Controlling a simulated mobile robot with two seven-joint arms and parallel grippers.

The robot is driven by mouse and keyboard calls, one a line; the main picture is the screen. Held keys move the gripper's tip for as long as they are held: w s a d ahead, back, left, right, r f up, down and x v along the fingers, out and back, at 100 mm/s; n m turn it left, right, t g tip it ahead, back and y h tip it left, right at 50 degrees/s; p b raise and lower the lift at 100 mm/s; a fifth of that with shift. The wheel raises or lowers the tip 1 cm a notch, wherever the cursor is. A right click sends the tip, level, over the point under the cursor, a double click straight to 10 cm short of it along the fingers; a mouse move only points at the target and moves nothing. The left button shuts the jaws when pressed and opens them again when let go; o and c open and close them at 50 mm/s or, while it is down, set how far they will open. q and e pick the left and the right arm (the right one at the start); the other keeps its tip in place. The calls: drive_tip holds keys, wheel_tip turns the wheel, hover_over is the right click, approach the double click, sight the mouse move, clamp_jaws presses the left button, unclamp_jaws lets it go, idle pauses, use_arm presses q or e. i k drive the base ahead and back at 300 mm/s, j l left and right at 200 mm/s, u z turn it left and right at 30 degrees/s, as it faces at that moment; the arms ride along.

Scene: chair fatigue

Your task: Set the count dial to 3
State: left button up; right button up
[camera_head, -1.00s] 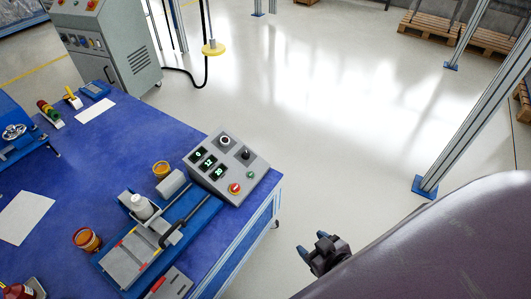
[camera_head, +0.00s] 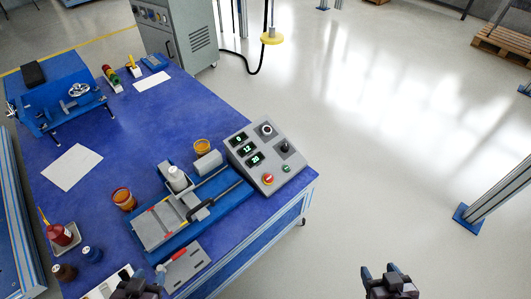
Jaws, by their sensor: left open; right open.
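The grey control box (camera_head: 268,156) stands at the right corner of the blue table (camera_head: 185,95). Its sloped face has three green displays, the top one reading 0, the others apparently 12 and 20. A round dial (camera_head: 266,129) sits at the top of the face, with a black knob (camera_head: 285,147) below it to the right. I cannot tell which of these is the count dial. My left gripper (camera_head: 138,285) is open at the bottom edge, over the table's front, well away from the box. My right gripper (camera_head: 390,277) is open and empty at the bottom, over the floor.
A blue fixture with a grey plate (camera_head: 160,225) and black lever lies left of the box. A red stop button (camera_head: 268,178) is on the box.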

sight(267, 131)
drive_tip(key=i+l, duration=0.2)
drive_tip(key=l, duration=0.15)
drive_tip(key=i+l, duration=0.45)
drive_tip(key=l, duration=0.25)
drive_tip(key=i+l+u, duration=0.15)
drive_tip(key=l+u, duration=0.2)
drive_tip(key=i+l+u, duration=0.1)
drive_tip(key=l+u, duration=0.2)
drive_tip(key=u, duration=0.7)
drive_tip(key=i+j, duration=0.05)
